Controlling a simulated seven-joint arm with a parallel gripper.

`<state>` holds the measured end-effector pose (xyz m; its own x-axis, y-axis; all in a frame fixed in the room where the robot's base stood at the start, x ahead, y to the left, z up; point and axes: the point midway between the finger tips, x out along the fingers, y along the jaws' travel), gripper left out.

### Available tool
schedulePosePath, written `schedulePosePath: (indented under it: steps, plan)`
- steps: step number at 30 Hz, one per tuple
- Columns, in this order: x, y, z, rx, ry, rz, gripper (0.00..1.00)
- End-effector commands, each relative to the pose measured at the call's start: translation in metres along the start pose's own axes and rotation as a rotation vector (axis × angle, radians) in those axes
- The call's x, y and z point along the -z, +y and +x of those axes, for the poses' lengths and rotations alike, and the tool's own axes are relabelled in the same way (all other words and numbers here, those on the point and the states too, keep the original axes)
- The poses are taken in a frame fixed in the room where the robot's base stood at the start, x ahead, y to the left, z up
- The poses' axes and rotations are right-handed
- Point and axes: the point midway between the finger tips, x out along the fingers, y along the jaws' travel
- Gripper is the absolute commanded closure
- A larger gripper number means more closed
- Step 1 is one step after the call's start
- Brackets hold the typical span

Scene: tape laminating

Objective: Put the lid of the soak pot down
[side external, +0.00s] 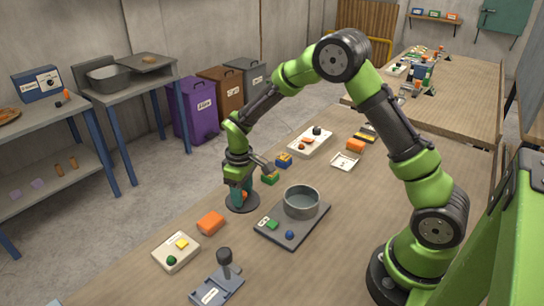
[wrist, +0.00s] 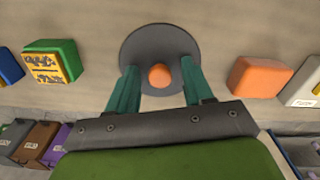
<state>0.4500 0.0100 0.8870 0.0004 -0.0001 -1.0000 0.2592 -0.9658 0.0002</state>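The lid is a dark grey disc (side external: 238,207) with an orange knob; it appears to lie flat on the wooden table, left of the soak pot (side external: 302,203). The pot is a round grey metal vessel, uncovered, on a dark base with a green and a blue button. My gripper (side external: 241,188) points down over the lid. In the wrist view the lid (wrist: 150,42) is below my gripper (wrist: 159,66), whose teal fingers stand apart on either side of the orange knob (wrist: 160,76), with gaps visible on both sides. The lid's underside is hidden.
An orange block (side external: 211,223) lies in front of the lid, and a green block (side external: 270,178) and a blue-yellow block (side external: 284,160) lie behind it. A white button panel (side external: 176,252) and a grey lever device (side external: 216,286) stand at the front. Bare table lies around the lid.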

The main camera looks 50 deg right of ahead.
Motion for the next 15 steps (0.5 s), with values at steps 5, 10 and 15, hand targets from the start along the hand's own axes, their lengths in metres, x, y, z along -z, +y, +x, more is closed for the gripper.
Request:
schedulePosePath:
  steps: [5,10,15]
  plan:
    - [0.0,0.0,-0.002,0.0,0.001,0.0,0.49]
    - [0.001,0.0,-0.02,-0.002,0.005,0.0,0.49]
    - [0.001,0.0,-0.057,-0.002,0.007,0.0,0.49]
